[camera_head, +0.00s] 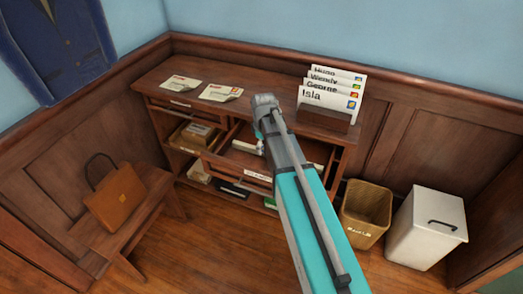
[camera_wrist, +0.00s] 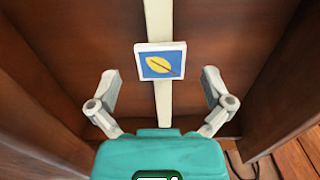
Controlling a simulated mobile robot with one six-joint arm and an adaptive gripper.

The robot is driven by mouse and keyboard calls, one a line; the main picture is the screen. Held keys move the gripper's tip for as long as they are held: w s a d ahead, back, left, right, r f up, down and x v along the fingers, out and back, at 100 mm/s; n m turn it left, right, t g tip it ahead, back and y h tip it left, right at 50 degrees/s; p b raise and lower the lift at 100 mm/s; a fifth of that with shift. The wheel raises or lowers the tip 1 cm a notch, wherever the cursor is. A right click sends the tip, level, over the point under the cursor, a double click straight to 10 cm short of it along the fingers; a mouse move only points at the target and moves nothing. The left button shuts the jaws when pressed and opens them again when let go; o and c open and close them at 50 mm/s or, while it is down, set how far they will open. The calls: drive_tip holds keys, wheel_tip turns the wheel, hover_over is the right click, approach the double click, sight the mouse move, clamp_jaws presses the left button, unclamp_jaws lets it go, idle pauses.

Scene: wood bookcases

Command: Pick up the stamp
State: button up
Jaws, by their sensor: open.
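The stamp (camera_wrist: 160,65) shows in the wrist view as a small blue square with a yellow leaf and a white border. It lies over a pale strip between brown wood surfaces. My gripper (camera_wrist: 160,80) is open, with one finger on each side of the stamp and apart from it. Nothing is between the fingers except the stamp lying beyond them. In the head view my arm reaches over the wooden desk (camera_head: 223,108) toward its open middle drawer; I cannot make out the stamp there.
Several named envelopes (camera_head: 332,98) stand in a wooden holder on the desk, with two papers (camera_head: 220,92) to the left. A brown bin (camera_head: 367,205) and a white bin (camera_head: 428,228) stand right. A bag (camera_head: 117,197) sits on a bench at left. The floor in front is clear.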

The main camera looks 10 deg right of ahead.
drive_tip(key=shift+f, duration=0.2)
idle(0.3)
drive_tip(key=shift+c, duration=0.3)
drive_tip(key=c, duration=0.8)
